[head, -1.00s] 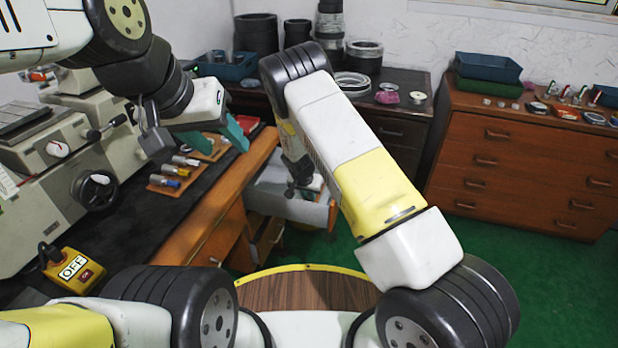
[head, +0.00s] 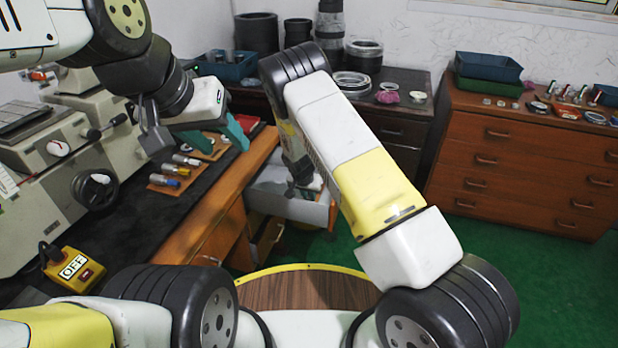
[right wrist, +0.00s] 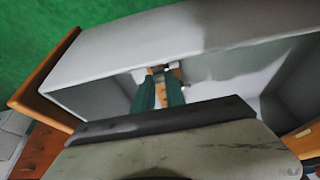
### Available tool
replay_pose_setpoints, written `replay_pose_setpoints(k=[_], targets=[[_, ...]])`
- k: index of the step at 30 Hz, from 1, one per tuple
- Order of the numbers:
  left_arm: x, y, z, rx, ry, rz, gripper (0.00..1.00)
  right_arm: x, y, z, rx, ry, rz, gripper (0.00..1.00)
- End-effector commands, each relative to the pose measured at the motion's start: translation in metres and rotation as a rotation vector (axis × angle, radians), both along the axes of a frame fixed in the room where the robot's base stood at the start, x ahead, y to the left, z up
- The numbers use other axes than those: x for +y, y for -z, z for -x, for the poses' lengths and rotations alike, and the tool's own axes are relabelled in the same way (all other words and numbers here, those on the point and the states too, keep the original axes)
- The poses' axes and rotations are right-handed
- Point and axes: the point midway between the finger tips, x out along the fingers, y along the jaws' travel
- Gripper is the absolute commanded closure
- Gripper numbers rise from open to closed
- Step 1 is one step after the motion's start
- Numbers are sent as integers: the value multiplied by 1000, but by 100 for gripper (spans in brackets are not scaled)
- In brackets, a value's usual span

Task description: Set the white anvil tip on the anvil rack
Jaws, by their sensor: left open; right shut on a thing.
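My right gripper (right wrist: 160,92) shows in the right wrist view with its two teal fingers inside an open grey drawer (right wrist: 110,62). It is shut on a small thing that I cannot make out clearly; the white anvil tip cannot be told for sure. A small brown wooden piece and a pale bit show at the fingertips. In the head view my right arm covers most of this spot at the drawer (head: 318,208). My left gripper (head: 236,132) is open above the bench. A wooden rack (head: 160,190) with several coloured-ended cylinders lies below it; I cannot tell if this is the anvil rack.
A grey machine (head: 60,150) with a handwheel stands on the left of the bench. A yellow OFF box (head: 72,268) is in front. A brown chest (head: 520,165) with trays and small parts stands at the right. Green floor lies free between.

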Motion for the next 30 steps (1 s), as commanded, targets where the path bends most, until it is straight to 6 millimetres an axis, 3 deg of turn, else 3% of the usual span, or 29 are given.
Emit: replay_pose_setpoints(k=[11,12,15,30], targets=[[0,0,0,0,0,0,50,0,4,0,0,0,0,100],[0,0,0,0,0,0,50,0,4,0,0,0,0,79],[0,0,0,0,0,0,50,0,4,0,0,0,0,59],[0,0,0,0,0,0,50,0,-2,-1,-1,1,-1,59]])
